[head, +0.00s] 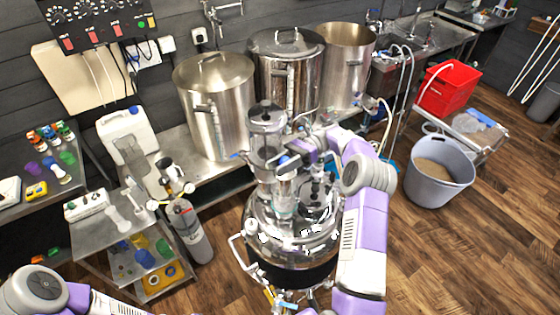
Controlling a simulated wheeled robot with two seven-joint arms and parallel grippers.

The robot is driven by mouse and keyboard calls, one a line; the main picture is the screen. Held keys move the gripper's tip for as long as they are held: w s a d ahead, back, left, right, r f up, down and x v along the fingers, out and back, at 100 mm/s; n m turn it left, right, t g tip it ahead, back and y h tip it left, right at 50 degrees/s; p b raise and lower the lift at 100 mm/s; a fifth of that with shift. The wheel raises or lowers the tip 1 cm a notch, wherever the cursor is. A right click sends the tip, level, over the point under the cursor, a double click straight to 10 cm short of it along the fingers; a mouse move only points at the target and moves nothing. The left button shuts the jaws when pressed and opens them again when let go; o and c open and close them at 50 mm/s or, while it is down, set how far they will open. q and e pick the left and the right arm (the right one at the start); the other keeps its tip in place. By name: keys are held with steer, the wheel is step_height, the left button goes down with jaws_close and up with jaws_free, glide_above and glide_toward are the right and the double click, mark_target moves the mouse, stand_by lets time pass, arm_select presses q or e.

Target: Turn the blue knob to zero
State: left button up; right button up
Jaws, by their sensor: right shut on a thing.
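My right gripper (292,156) reaches in from the right over the steel vessel in the middle. It is shut on a small blue part (282,160) beside the clear cylinder, which looks like the blue knob. The fingers and wrist hide most of it, and I cannot read its pointer or any zero mark. The steel vessel (290,247) has a domed lid crowded with fittings. My left arm shows only at the bottom left corner, and its gripper is out of view.
Large steel pots (215,105) stand on the bench behind. A control panel (95,20) with dials and red switches hangs at the upper left. A gas cylinder (190,232) stands left of the vessel. A grey bucket (438,180) and a red bin (448,90) are right; floor at lower right is clear.

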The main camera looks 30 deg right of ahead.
steer(key=shift+r, duration=0.25)
steer(key=o, duration=1)
steer(key=shift+o, duration=0.2)
steer(key=shift+f, duration=0.1)
steer(key=shift+f, duration=0.1)
